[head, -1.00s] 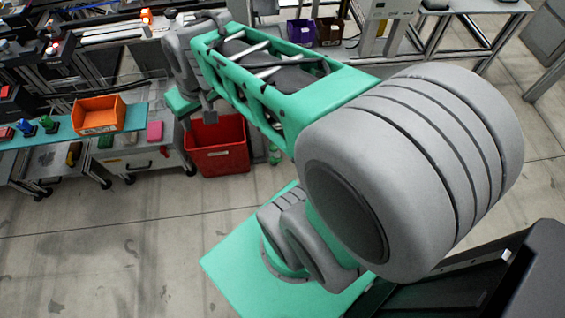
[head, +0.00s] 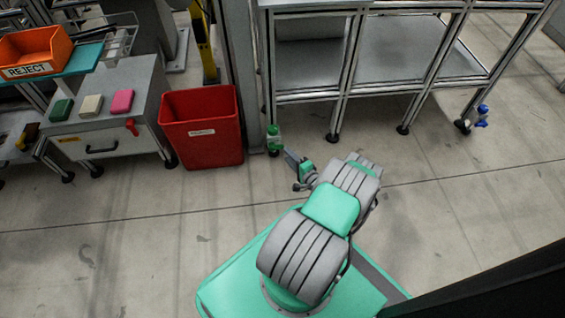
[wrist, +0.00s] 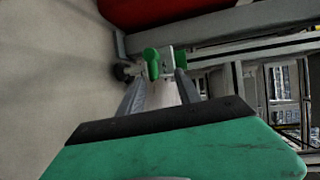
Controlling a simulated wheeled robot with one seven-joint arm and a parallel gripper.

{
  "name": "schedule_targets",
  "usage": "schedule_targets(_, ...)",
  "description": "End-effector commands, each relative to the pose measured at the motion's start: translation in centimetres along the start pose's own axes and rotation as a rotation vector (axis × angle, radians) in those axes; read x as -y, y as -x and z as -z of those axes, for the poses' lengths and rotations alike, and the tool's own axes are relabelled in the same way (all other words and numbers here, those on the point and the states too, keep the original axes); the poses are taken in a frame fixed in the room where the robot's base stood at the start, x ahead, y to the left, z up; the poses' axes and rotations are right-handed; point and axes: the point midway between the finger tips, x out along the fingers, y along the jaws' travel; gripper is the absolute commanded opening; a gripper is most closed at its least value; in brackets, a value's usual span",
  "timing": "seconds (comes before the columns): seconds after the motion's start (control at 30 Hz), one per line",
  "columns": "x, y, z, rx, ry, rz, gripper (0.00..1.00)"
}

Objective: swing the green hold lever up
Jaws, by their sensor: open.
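The green hold lever (wrist: 151,62) shows in the wrist view as a rounded green handle beside a pale plate. In the head view a small green fitting (head: 273,132) sits low at the foot of a grey post, right of the red bin. My gripper (wrist: 162,80) is open, its two fingers pointing at the lever. The lever is just beyond the fingertips, nearer the left finger; I cannot tell whether they touch. In the head view my gripper (head: 291,160) is low, just right of and below the green fitting. Another green part (wrist: 181,60) shows beyond the right finger.
A red bin (head: 203,130) stands left of the post. A metal frame bench (head: 360,95) stands behind to the right. The floor in front is clear.

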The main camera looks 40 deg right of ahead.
Motion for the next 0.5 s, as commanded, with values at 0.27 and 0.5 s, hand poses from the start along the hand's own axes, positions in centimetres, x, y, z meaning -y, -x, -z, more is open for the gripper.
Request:
schedule_targets(0.27, -2.1, -1.2, 0.5, -0.052, -0.046, 0.032, 0.41)
schedule_targets(0.5, -2.0, -5.6, 0.7, -0.052, -0.045, 0.03, 0.41)
